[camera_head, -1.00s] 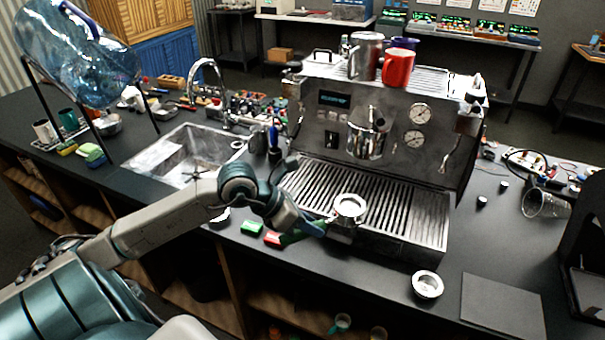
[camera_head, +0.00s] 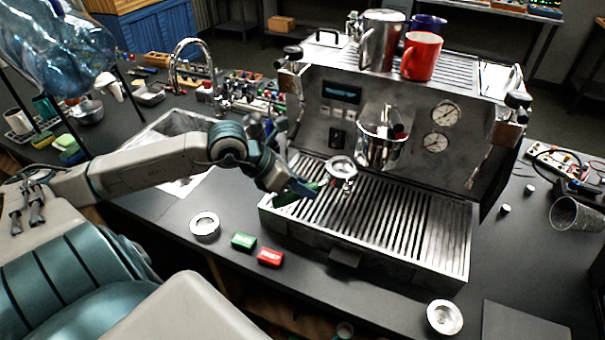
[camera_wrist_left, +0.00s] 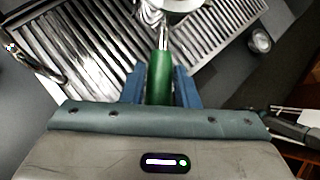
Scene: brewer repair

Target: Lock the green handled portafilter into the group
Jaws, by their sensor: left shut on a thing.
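My left gripper (camera_head: 303,190) is shut on the green handle of the portafilter (camera_head: 341,167), whose round metal basket points away from the gripper, to the right. It is held above the left part of the drip tray, below and left of the group (camera_head: 381,140) on the machine's front. In the left wrist view the green handle (camera_wrist_left: 160,76) lies between the blue fingers (camera_wrist_left: 159,88), and the basket is cut off at the top edge. The espresso machine (camera_head: 330,118) stands at the centre of the counter. My right gripper is not in view.
The slatted drip tray (camera_head: 410,225) lies under the group. A red mug (camera_head: 421,56) and a steel pitcher (camera_head: 382,40) stand on top of the machine.

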